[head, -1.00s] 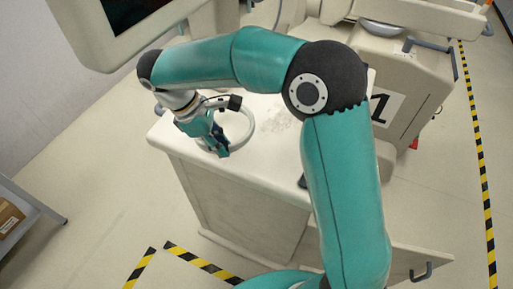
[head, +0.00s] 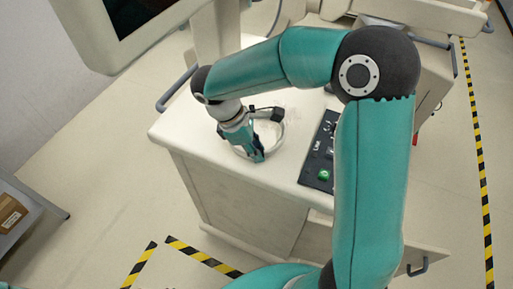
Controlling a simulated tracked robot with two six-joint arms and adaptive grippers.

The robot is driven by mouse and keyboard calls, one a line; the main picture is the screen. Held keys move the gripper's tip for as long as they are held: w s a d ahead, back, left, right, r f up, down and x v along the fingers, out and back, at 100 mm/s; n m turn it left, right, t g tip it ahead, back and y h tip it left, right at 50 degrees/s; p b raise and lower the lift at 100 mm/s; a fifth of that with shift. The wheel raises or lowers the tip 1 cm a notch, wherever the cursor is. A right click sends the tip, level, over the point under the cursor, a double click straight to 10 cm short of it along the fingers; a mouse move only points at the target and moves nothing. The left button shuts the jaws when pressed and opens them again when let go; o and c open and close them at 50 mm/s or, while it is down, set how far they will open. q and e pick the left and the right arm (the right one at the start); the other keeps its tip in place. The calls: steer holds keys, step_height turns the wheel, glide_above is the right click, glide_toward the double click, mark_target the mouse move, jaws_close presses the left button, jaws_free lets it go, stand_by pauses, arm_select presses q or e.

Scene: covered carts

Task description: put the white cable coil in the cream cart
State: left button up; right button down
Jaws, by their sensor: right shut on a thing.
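The white cable coil (head: 281,137) is a pale ring in the head view, over the white worktop left of centre. My right gripper (head: 258,156) points down at the coil's near left side and is shut on it. The gripper and wrist cover part of the ring. I cannot tell whether the coil touches the worktop or hangs just above it. A cream cart (head: 437,70) stands at the upper right, partly hidden behind my right arm. My left gripper is not in view.
The worktop (head: 185,130) tops a cream cabinet. A black panel (head: 318,165) with a green button lies on its right part. A monitor (head: 118,15) hangs at the upper left. A shelf with a box (head: 10,212) stands at the left edge. Striped tape marks the floor.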

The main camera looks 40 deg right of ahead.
steer(key=shift+f, duration=0.15)
steer(key=c, duration=1.1)
jaws_free()
steer(key=shift+o, duration=0.2)
